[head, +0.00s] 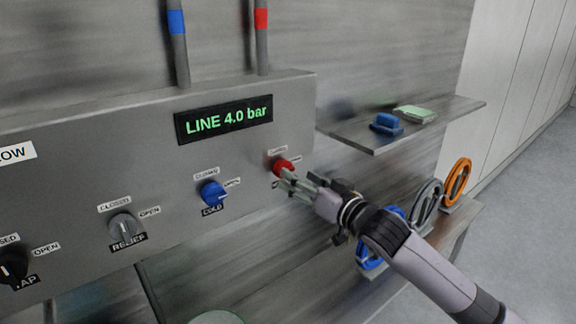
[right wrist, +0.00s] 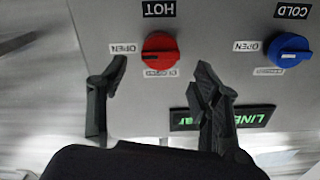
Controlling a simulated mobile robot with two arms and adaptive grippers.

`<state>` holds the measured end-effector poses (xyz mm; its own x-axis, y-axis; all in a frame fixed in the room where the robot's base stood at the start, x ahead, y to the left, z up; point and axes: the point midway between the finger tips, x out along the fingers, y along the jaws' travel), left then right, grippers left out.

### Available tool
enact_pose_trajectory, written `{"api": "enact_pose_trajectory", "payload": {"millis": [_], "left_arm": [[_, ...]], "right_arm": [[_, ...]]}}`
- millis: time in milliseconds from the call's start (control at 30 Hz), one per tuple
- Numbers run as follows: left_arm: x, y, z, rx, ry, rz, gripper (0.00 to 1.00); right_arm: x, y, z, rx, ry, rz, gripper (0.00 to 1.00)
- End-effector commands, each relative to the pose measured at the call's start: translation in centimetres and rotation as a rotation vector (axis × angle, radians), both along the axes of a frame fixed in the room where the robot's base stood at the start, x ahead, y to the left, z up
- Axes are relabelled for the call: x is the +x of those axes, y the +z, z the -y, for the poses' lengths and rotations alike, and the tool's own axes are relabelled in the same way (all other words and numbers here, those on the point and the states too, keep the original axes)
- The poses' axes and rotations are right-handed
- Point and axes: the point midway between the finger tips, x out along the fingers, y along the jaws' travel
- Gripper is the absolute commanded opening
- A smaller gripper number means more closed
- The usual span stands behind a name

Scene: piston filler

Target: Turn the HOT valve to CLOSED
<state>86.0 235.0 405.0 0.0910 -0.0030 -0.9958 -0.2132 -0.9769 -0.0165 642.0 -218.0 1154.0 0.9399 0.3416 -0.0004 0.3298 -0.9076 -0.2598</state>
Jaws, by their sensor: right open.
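The red HOT valve knob (head: 283,165) is at the right end of the grey panel. It also shows upside down in the right wrist view (right wrist: 160,55), with an OPEN label (right wrist: 125,48) at its left and a CLOSED label (right wrist: 160,73) below it. Its ridge lies roughly sideways, with a pale mark toward OPEN. My right gripper (head: 291,183) is open in front of the knob. In the right wrist view its fingers (right wrist: 162,78) stand apart on either side of the knob, with gaps and no visible contact. My left gripper is not in view.
The blue COLD knob (head: 212,193), grey RELIEF knob (head: 122,226) and a black knob (head: 13,264) are left on the panel. The display (head: 224,120) reads LINE 4.0 bar. A shelf (head: 371,139) holds a blue item (head: 386,124); handwheels (head: 456,182) stand at right.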

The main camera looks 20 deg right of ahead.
Motion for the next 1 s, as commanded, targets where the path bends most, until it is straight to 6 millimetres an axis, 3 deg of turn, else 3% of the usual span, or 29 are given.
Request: {"api": "enact_pose_trajectory", "payload": {"millis": [100,333,700,1000], "left_arm": [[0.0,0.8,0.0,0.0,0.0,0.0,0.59],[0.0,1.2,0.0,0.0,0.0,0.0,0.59],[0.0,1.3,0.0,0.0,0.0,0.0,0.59],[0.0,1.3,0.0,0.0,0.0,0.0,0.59]], "right_arm": [[2.2,0.3,-0.8,0.002,-0.001,0.001,0.59],[4.5,0.1,-1.6,0.001,-0.001,0.002,0.59],[5.0,0.0,-1.8,-0.001,-0.001,0.0,0.59],[5.0,0.0,-1.7,0.0,-0.001,0.0,0.39]]}}
